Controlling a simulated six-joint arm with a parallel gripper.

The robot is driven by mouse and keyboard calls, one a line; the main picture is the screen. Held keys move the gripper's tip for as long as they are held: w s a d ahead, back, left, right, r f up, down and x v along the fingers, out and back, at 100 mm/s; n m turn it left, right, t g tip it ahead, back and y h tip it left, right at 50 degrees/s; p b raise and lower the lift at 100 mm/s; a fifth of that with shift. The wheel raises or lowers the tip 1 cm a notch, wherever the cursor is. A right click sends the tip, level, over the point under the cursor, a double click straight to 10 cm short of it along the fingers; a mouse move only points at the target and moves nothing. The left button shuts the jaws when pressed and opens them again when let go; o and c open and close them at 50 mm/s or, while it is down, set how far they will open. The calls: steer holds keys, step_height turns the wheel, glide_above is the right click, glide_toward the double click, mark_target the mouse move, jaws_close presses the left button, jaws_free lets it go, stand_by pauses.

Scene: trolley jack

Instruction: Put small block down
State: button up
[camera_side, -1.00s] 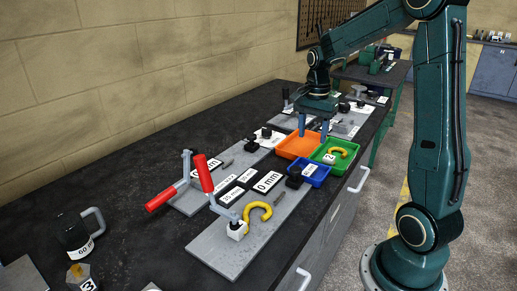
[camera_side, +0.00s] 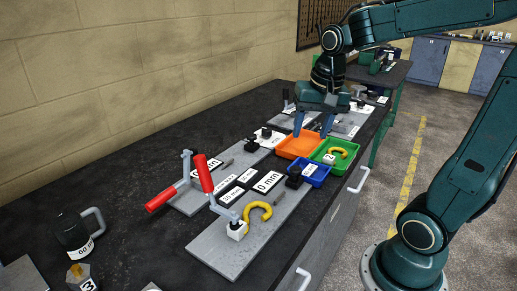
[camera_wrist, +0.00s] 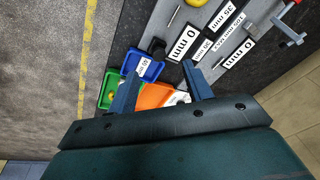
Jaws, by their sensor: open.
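My gripper (camera_side: 311,136) is open, its two blue fingers apart over the orange tray (camera_side: 290,152). Nothing shows between the fingers. In the wrist view my gripper (camera_wrist: 160,76) also looks empty, with the orange tray (camera_wrist: 152,94) below and partly hidden by the gripper body. I cannot make out which piece is the small block. A small pale patch lies by the orange tray in the wrist view, too hidden to name. A white block with a yellow hook (camera_side: 340,151) lies in the green tray (camera_side: 350,146).
A blue tray (camera_side: 318,180) stands in front, with a dark knob (camera_side: 294,180) beside it. Red-handled clamps (camera_side: 205,172) rise from grey plates (camera_side: 218,256) at the left.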

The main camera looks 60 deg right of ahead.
steer(key=s+a+r+n+t, duration=0.1)
steer(key=s+a+n+t, duration=0.2)
steer(key=s+a+n, duration=0.6)
steer(key=shift+s+n+y, duration=0.35)
steer(key=shift+n+y, duration=0.05)
steer(key=shift+r, duration=0.1)
stand_by(0.8)
